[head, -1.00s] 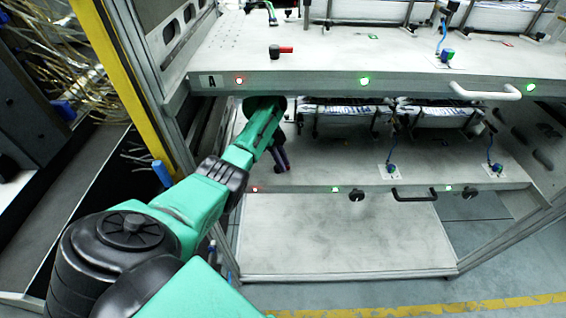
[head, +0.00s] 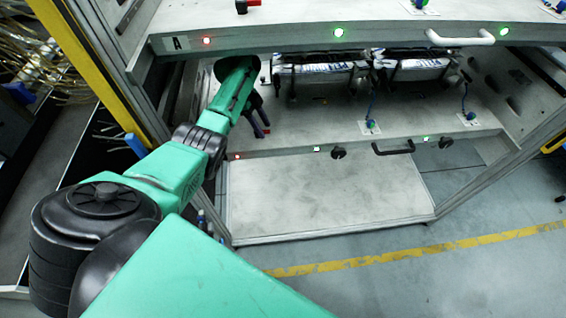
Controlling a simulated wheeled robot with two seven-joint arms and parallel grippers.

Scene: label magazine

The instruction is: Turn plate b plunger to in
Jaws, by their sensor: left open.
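The lower plate (head: 310,133), below the one marked A, is a pale grey shelf; no B label shows on it. My left arm reaches in under the upper plate at the left, and my left gripper (head: 262,133) is open over the left part of the lower plate, its dark fingers pointing down. I cannot make out the plate b plunger; the arm and gripper cover the left area. On the upper plate A (head: 270,28), a black knob with a red handle (head: 246,5) shows at the top edge. My right gripper is not in view.
The upper plate's front edge and white handle (head: 460,38) overhang the lower shelf. The lower front carries a black handle (head: 393,148) and a black knob (head: 338,153). Blue-topped parts (head: 371,122) and label stacks (head: 318,75) stand right of the gripper. A yellow post (head: 85,70) stands left.

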